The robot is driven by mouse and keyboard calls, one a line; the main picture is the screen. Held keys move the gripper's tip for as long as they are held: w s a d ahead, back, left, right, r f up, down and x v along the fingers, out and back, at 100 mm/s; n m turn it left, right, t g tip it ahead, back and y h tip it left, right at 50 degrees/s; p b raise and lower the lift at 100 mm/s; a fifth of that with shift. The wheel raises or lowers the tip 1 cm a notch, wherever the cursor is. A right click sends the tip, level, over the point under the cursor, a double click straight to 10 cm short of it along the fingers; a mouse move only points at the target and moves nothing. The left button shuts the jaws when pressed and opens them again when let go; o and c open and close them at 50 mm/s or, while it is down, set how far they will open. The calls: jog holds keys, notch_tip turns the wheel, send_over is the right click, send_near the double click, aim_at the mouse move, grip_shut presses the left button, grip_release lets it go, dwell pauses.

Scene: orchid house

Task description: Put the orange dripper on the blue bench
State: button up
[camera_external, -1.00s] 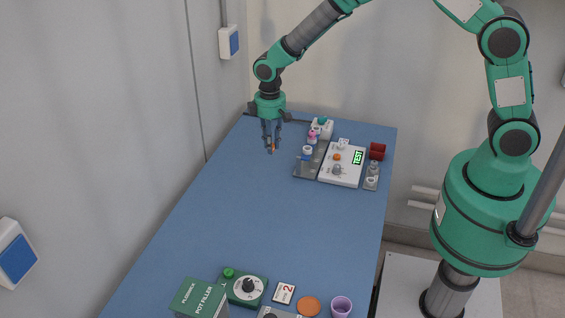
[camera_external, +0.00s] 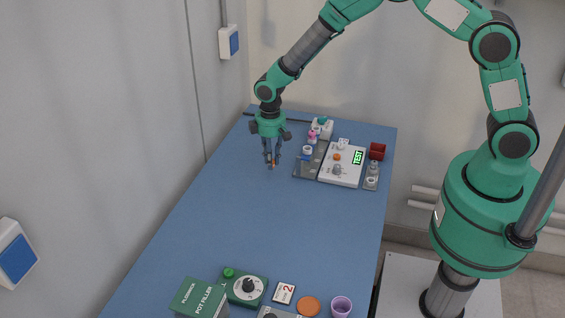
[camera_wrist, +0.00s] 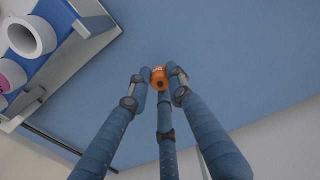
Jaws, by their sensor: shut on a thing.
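The orange dripper (camera_wrist: 159,78) is small and sits between my fingertips in the wrist view. My gripper (camera_external: 272,164) is shut on it and points down at the blue bench (camera_external: 235,215), left of the grey tray. In the external view only a speck of orange shows at the fingertips. The dripper is at or just above the bench top; I cannot tell if it touches. Bare blue bench surface lies around it in both views.
A grey tray (camera_external: 301,171) with white and pink cylinders and a white device marked TEST (camera_external: 340,174) stand to the right. A green pot filler box (camera_external: 199,300) and dial unit (camera_external: 244,288) are at the front. The bench middle is clear.

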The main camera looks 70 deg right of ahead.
jog(key=shift+f, duration=1.15)
jog(key=shift+f, duration=0.15)
jog(key=o, duration=0.8)
jog(key=shift+o, duration=0.2)
notch_tip(320, 180, up, 12)
jog(key=p, duration=0.1)
jog(key=shift+r, duration=0.25)
